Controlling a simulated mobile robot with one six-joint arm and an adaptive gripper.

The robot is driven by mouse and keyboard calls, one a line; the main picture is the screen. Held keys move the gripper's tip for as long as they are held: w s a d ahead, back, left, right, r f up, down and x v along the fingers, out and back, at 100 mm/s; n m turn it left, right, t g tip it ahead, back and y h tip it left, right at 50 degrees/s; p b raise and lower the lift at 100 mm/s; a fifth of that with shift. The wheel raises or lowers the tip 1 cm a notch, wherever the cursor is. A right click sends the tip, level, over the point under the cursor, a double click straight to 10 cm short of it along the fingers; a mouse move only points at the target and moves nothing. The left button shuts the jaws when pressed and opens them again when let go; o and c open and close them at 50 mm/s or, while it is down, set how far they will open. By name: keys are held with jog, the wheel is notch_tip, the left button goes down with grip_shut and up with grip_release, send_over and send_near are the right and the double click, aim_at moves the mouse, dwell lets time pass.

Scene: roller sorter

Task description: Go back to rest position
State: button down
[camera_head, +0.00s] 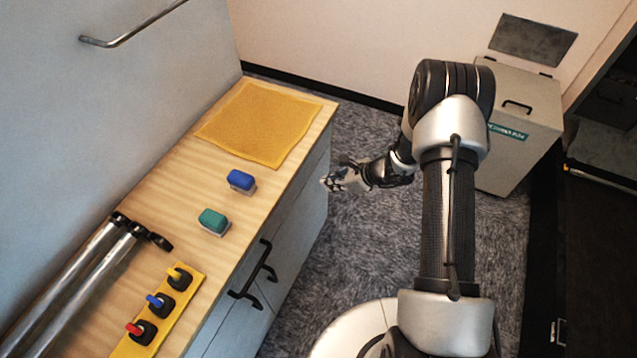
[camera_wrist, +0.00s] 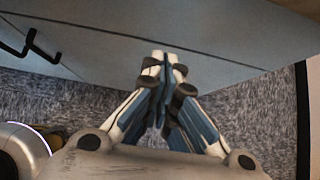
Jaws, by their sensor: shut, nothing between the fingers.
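My gripper (camera_head: 328,182) is off the right edge of the wooden counter in the head view, over the carpeted floor and near the cabinet front. In the wrist view my gripper (camera_wrist: 166,62) has its fingertips together with nothing between them. It points towards the grey cabinet front (camera_wrist: 190,35). My arm reaches up from the base and bends down to the left, apart from the objects on the counter.
The wooden counter (camera_head: 165,195) holds a yellow mat (camera_head: 258,122), a blue block (camera_head: 241,181), a green block (camera_head: 213,222), metal tubes (camera_head: 75,285) and a yellow strip with coloured knobs (camera_head: 160,308). Black handles (camera_head: 255,272) stick out from the cabinet. A grey bin (camera_head: 515,130) stands behind my arm.

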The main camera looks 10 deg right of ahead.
jog(key=p+v, duration=0.1)
jog(key=v, duration=0.4)
jog(key=shift+s+d+r, duration=0.1)
jog(key=shift+d+r, duration=0.05)
jog(key=shift+d, duration=0.05)
jog(key=s+a+r+n+g, duration=0.1)
jog(key=s+a+r+n, duration=0.2)
jog(key=r, duration=0.5)
jog(key=s+a+r+n+g, duration=0.1)
jog(key=s+a+r+n, duration=0.15)
jog(key=r+n, duration=0.4)
jog(key=s+a+r+n, duration=0.2)
jog(key=s+r+n, duration=0.15)
jog(key=r, duration=0.65)
jog(key=s+d+r+n+h, duration=0.2)
jog(key=s+r+n, duration=0.1)
jog(key=s, duration=0.4)
jog(key=s+d+r+n+t+h, duration=0.1)
jog(key=s+r+n+h, duration=0.2)
jog(key=s+r+n, duration=0.1)
jog(key=s+d+r+n+h, duration=0.2)
jog(key=s+r+n, duration=0.1)
jog(key=s, duration=0.6)
jog(key=shift+s+d+r+n+t, duration=0.3)
jog(key=shift+r+n, duration=0.05)
jog(key=shift+n, duration=0.55)
